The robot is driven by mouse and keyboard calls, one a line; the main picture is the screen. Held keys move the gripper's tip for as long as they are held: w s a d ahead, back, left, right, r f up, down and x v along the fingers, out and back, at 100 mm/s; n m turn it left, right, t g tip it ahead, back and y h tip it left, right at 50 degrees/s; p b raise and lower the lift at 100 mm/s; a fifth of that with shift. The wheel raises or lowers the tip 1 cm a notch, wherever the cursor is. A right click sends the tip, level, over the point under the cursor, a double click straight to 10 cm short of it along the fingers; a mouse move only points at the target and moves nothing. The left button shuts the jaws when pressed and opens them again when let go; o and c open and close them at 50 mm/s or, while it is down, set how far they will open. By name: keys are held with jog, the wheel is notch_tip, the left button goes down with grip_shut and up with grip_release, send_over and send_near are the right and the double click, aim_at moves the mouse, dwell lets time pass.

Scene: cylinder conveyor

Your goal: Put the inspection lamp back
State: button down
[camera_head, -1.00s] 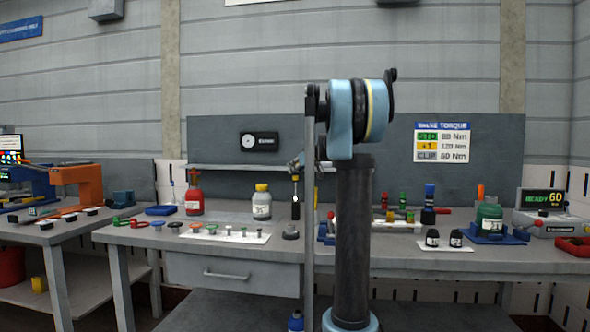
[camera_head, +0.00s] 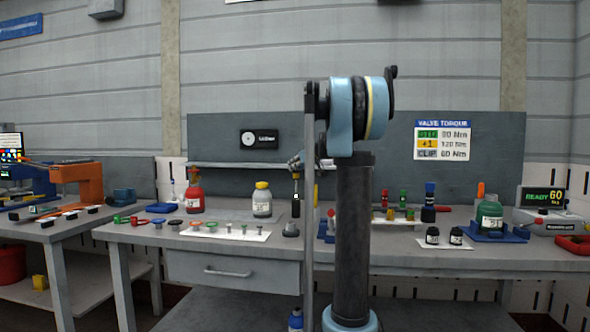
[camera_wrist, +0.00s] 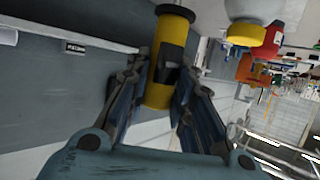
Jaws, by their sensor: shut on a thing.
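My gripper (camera_wrist: 155,105) is shut on a yellow cylinder with black parts and a dark end, which looks like the inspection lamp (camera_wrist: 158,93). In the head view my gripper (camera_head: 297,162) is small and partly hidden by my own arm. The slim dark lamp (camera_head: 296,205) hangs below it, roughly upright, in front of the grey back panel. A small grey round piece (camera_head: 290,230) is on the bench just below the lamp. I cannot tell whether the lamp touches it.
A narrow shelf (camera_head: 235,167) runs along the back panel. A yellow-capped bottle (camera_head: 262,200) and a red bottle (camera_head: 194,195) stand to the left. A white sheet with several small parts (camera_head: 258,237) lies in front. My arm hides some of the bench middle.

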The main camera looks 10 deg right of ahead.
jog(key=shift+f, duration=4.45)
jog(key=c, duration=1.3)
grip_release()
jog(key=shift+r, duration=0.1)
jog(key=shift+r, duration=2.95)
jog(key=shift+s, duration=0.1)
